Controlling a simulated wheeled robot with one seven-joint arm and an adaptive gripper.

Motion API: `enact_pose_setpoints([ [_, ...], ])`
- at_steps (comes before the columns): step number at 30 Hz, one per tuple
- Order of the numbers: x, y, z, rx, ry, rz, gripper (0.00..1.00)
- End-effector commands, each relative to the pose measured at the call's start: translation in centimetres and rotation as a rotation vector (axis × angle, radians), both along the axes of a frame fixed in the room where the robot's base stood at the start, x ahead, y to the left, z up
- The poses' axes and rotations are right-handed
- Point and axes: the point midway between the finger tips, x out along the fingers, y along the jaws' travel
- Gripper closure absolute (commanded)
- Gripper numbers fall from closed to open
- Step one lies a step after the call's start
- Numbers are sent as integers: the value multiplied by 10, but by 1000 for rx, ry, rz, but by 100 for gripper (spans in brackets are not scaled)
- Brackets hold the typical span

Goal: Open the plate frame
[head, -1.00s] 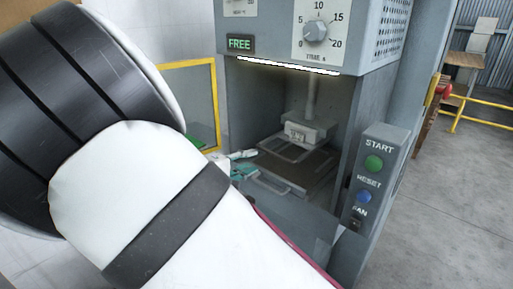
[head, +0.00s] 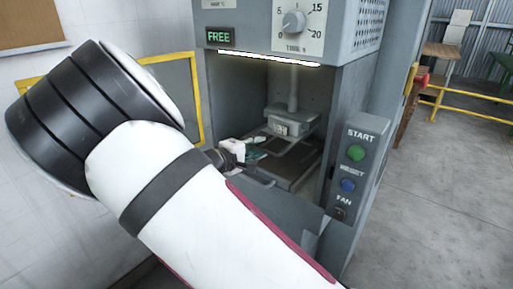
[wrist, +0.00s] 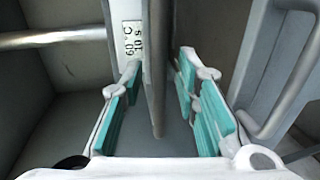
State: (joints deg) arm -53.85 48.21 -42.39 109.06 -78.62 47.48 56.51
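The press (head: 365,110) has an open chamber with the plate frame (head: 292,150), a flat metal frame, lying over a dark lower plate (head: 302,172). The press head (head: 289,122) hangs above it. My gripper (head: 262,149) reaches in from the left at the frame's left side, partly hidden by my arm. In the wrist view my gripper (wrist: 165,105) is open, teal pads apart. A grey metal bar (wrist: 155,80) shows between the fingers; I cannot tell whether it touches them. A grey looped handle (wrist: 275,115) lies right of the right finger.
A control box (head: 355,165) with green and blue buttons stands at the chamber's right front. The timer dial (head: 294,22) and a lit FREE sign (head: 219,37) are above the opening. A yellow-framed panel (head: 165,85) stands left.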

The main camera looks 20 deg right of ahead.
Motion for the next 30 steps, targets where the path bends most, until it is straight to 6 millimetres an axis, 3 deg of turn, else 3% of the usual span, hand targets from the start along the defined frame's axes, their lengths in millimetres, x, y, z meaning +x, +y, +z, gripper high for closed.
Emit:
enact_pose_setpoints([
  [1,0,0,0,0,0,0,76],
  [4,0,0,0,0,0,0,98],
  [5,0,0,0,0,0,0,100],
  [17,-6,9,0,1,1,3,100],
  [23,-29,41,2,0,3,7,100],
  [30,-73,101,2,1,2,7,100],
])
